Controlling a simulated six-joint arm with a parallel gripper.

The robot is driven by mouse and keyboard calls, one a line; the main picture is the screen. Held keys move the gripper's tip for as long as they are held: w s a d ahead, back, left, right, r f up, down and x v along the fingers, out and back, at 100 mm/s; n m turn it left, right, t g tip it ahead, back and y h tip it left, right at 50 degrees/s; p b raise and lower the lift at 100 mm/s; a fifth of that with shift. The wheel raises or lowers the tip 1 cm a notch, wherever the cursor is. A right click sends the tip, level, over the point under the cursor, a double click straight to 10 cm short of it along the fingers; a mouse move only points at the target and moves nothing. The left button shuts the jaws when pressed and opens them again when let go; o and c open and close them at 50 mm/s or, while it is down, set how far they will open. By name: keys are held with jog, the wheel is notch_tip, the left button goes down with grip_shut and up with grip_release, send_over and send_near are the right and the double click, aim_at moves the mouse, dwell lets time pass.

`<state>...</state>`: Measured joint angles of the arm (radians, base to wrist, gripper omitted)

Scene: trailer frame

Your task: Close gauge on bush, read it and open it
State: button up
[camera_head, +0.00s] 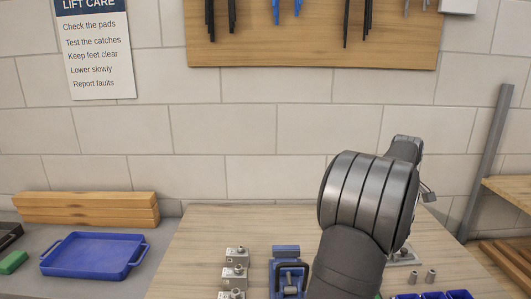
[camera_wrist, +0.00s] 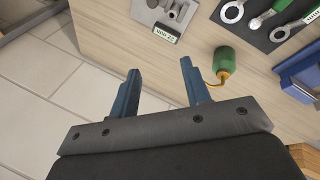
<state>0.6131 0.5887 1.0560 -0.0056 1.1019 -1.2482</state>
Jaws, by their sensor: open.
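My gripper (camera_wrist: 158,70) is open and empty in the wrist view, its two blue-grey fingers apart over the edge of the wooden bench. In the wrist view a grey metal holder (camera_wrist: 152,12) carries small cylindrical parts and a white label; it lies beyond the fingertips. Two small metal cylinders (camera_head: 422,277), which look like bushes, stand on the bench at the right in the head view. Several metal blocks with pins (camera_head: 235,272) stand in a row at the left of the bench. I cannot tell which thing is the gauge. My arm hides part of the bench.
A green-handled tool with a brass hook (camera_wrist: 223,62) lies right of the fingers. Ring-ended tools (camera_wrist: 232,12) lie on a dark mat. A blue clamp-like device (camera_head: 287,272) stands mid-bench; a blue tray (camera_head: 90,238) is left.

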grip_shut()
jog(key=s+f+n+g+h, duration=0.2)
jog(key=s+f+n+h, duration=0.25)
jog(key=f+n, duration=0.25)
jog(key=n+t+h, duration=0.2)
jog(key=n+t, duration=0.1)
jog(key=n, duration=0.6)
send_near(404, 254)
jog(key=shift+w+a+f, duration=0.15)
jog(key=shift+a+f, duration=0.15)
jog(key=shift+f, duration=0.35)
jog(key=d, duration=0.1)
jog(key=w+d, duration=0.1)
jog(key=d, duration=0.1)
jog(key=shift+w+f, duration=0.3)
jog(key=shift+f, duration=0.1)
jog(key=shift+w+d+f, duration=0.1)
jog(key=shift+w+d, duration=0.1)
jog(key=shift+d, duration=0.3)
